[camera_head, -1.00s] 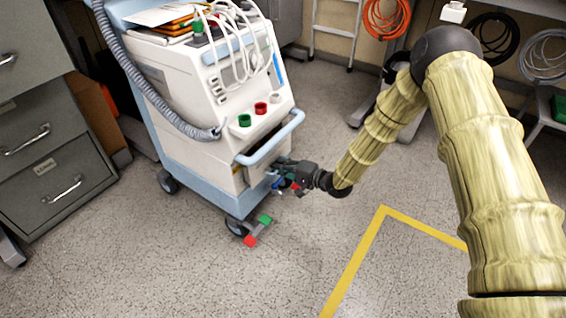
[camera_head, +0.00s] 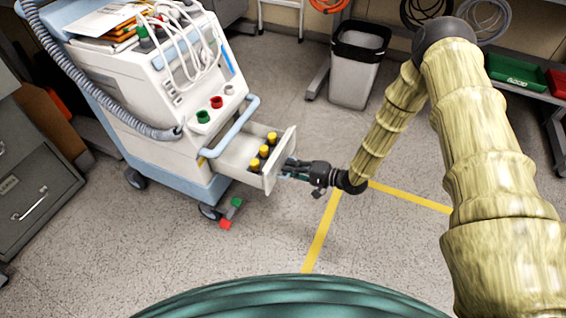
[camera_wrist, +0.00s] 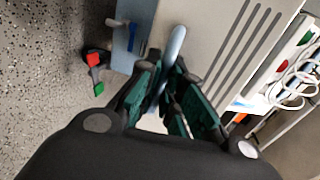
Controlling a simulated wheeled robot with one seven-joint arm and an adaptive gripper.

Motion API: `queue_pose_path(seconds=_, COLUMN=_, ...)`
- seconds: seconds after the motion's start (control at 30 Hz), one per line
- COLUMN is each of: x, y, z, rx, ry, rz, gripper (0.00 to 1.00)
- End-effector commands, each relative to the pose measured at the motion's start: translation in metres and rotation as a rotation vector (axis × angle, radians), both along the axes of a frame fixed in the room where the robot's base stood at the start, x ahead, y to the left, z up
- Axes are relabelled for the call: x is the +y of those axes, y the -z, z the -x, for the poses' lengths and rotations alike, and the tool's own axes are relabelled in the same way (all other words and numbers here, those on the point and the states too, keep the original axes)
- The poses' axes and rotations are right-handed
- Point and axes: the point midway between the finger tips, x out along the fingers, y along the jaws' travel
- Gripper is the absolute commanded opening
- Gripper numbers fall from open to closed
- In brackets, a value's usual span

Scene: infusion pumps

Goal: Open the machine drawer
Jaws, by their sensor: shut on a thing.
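The machine (camera_head: 150,90) is a white and pale blue cart at the upper left. Its drawer (camera_head: 240,155) is pulled out, with several yellow-capped vials (camera_head: 264,151) inside. My gripper (camera_head: 288,171) is at the drawer's front and shut on its handle; the fingers hide most of the handle. In the wrist view, my green-padded fingers (camera_wrist: 170,100) are close together. A pale blue curved bar (camera_wrist: 174,45) runs up beyond them against the machine's body (camera_wrist: 222,50).
The machine's pale blue push bar (camera_head: 232,128) stands above the drawer. A grey bin (camera_head: 358,70) is at the back, and a shelf with a green tray (camera_head: 515,72) is at the right. Grey cabinets (camera_head: 35,195) stand at the left. Open floor with yellow tape lies in front.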

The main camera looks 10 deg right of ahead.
Motion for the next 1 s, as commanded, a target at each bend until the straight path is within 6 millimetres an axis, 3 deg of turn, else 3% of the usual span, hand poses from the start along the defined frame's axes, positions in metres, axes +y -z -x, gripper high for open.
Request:
queue_pose_path(seconds=0.43, x=-0.004, y=0.001, z=0.002, rx=0.001, ry=0.000, rz=0.001, gripper=0.00)
queue_pose_path(seconds=0.5, x=-0.004, y=0.001, z=0.002, rx=0.001, ry=0.000, rz=0.001, gripper=0.19)
queue_pose_path(seconds=0.83, x=-0.004, y=0.000, z=0.002, rx=0.000, ry=0.000, rz=0.000, gripper=0.19)
queue_pose_path(seconds=1.0, x=-0.015, y=-0.002, z=0.008, rx=0.000, ry=0.001, rz=0.001, gripper=0.19)
